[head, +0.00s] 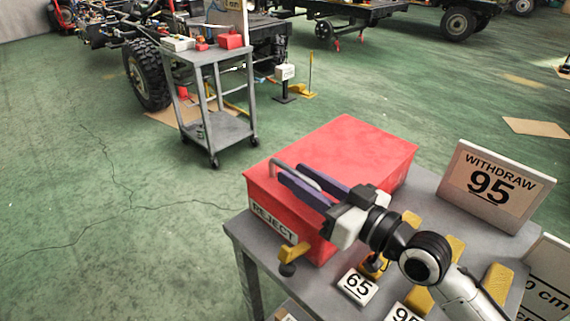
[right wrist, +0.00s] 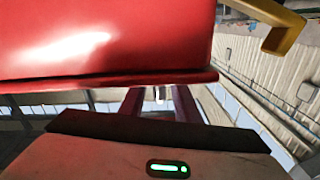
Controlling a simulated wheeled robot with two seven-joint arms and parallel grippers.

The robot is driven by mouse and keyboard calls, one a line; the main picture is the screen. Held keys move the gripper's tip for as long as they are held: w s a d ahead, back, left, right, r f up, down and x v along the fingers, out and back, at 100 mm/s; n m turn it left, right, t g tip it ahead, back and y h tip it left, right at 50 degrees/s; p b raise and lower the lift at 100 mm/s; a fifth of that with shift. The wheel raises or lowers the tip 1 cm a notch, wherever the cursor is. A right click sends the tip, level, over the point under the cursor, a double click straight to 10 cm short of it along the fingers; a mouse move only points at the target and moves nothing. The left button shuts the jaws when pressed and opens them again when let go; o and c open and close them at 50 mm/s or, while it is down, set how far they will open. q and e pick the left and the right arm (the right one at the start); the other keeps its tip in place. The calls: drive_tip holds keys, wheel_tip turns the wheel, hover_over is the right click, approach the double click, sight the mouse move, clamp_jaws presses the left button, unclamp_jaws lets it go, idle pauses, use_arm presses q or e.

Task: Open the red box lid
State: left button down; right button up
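The red box (head: 345,150) with a "REJECT" label sits on the grey table; its lid is down. A grey bar handle (head: 283,160) stands on the lid near its labelled edge. My right gripper (head: 288,174) reaches in from the right, over the lid, with its two purple fingers apart and beside the handle. In the right wrist view the red lid (right wrist: 100,45) fills the upper left, and the fingers (right wrist: 159,98) show apart with a small pale piece between them. I cannot tell whether they touch the handle. My left gripper is not in view.
A "WITHDRAW 95" sign (head: 493,187) stands at the table's right. Number cards (head: 357,286) and yellow pieces (head: 498,283) lie near my right arm. A yellow clamp-like piece (head: 294,256) is at the table's front edge. A grey cart (head: 225,132) stands behind; green floor is free at left.

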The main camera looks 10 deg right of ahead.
sight(277, 163)
drive_tip(key=shift+x, duration=2.2)
clamp_jaws()
